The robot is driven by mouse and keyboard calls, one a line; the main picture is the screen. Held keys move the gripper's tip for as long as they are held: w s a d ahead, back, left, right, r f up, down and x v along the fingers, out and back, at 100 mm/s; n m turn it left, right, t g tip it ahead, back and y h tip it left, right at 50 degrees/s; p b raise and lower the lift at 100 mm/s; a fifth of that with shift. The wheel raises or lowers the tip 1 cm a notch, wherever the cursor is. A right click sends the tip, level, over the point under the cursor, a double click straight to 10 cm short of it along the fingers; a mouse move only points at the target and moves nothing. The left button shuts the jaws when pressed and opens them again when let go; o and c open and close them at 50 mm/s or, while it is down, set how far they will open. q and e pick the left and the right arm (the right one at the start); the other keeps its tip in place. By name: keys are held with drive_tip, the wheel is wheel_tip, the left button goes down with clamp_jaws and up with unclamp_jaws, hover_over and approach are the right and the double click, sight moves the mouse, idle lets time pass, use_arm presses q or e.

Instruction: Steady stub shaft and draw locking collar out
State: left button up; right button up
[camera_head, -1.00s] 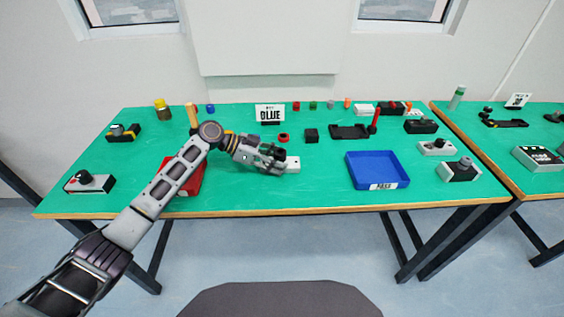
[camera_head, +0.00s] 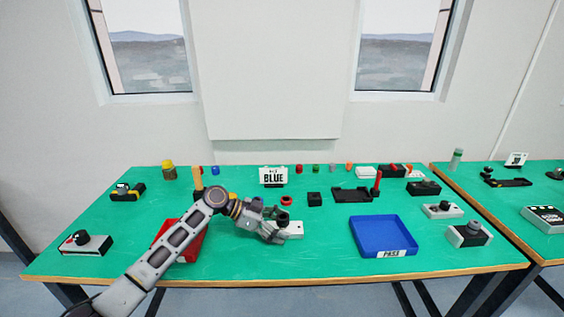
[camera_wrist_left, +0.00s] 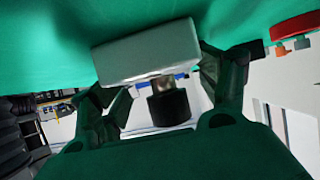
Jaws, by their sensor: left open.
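A pale grey block (camera_head: 294,229) lies on the green table beside my left gripper (camera_head: 272,226). In the left wrist view the block (camera_wrist_left: 148,54) carries a short metal stub shaft (camera_wrist_left: 162,84) with a black collar (camera_wrist_left: 169,108) on its end. My left gripper (camera_wrist_left: 168,98) is open there, one finger on each side of the shaft and collar. Whether a finger touches them I cannot tell. In the head view the gripper hides most of the collar and shaft. My right gripper is not in view.
A blue tray (camera_head: 382,252) marked PASS stands right of the block. A red tray (camera_head: 190,247) is partly behind my left arm. Blocks with black knobs are at both sides.

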use_arm(q)
drive_tip(key=shift+a, duration=0.3)
drive_tip(key=shift+w+a+r, duration=0.1)
drive_tip(key=shift+a+r, duration=0.1)
drive_tip(key=shift+a, duration=0.25)
drive_tip(key=v, duration=1)
drive_tip(key=shift+a+r, duration=0.3)
